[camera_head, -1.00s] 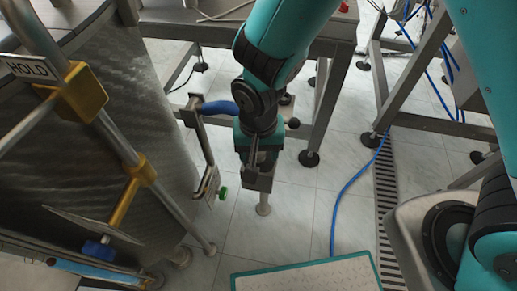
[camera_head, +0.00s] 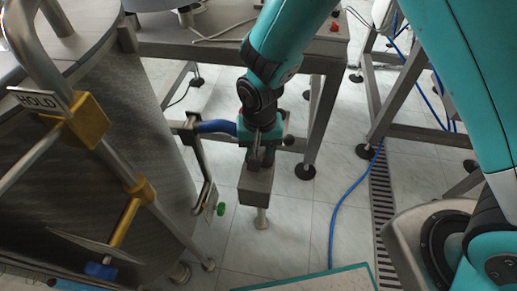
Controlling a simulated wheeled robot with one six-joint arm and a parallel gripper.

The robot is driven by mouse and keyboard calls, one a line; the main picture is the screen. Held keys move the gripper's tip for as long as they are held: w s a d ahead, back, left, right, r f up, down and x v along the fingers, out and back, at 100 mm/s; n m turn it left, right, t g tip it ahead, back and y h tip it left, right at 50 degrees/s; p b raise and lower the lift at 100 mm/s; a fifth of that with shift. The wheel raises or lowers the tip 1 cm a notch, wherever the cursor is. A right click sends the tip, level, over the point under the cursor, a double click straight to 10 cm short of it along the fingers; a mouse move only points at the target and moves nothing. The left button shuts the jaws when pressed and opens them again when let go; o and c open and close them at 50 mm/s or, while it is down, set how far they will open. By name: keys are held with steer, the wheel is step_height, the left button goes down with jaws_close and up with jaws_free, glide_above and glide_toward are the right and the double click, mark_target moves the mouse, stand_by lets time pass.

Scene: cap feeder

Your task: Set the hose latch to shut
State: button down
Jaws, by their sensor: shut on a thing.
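The hose latch appears to be the bracket with a blue sleeve (camera_head: 216,126) on the left of my gripper. A thin grey arm (camera_head: 204,165) hangs down from its left end. A green knob (camera_head: 221,209) shows beside the arm's lower end. A small dark knob (camera_head: 289,141) sticks out on the right of my gripper. My gripper (camera_head: 257,166) points down beside the sleeve, with a grey block (camera_head: 256,187) at its lower end. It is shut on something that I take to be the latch. The gripper body hides the contact, and I cannot tell the latch's exact setting.
A large steel drum (camera_head: 120,85) stands at left, with a rail, yellow clamps (camera_head: 87,120) and a HOLD sign (camera_head: 38,100) in front. A steel table (camera_head: 225,48) is behind. A blue hose (camera_head: 341,205) and floor drain (camera_head: 382,215) lie right; tiled floor between is clear.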

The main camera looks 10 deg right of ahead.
mark_target(260, 148)
steer(key=c, duration=0.8)
jaws_free()
steer(key=shift+w+d, duration=0.1)
steer(key=shift+w, duration=0.15)
step_height(260, 148, up, 18)
steer(key=p, duration=0.2)
steer(key=shift+f+p, duration=0.25)
steer(key=shift+p, duration=0.1)
steer(key=s+d+r+n+y, duration=0.2)
steer(key=s+d+r+n, duration=0.25)
steer(key=s, duration=0.35)
steer(key=s+d+r+n+y, duration=0.2)
steer(key=s+d+r+n, duration=0.15)
steer(key=s+r, duration=0.35)
steer(key=r+p, duration=0.8)
steer(key=p, duration=0.1)
steer(key=r+p, duration=0.4)
steer(key=shift+s+a+r, duration=0.1)
steer(key=shift+s+r, duration=0.1)
steer(key=shift+s, duration=0.2)
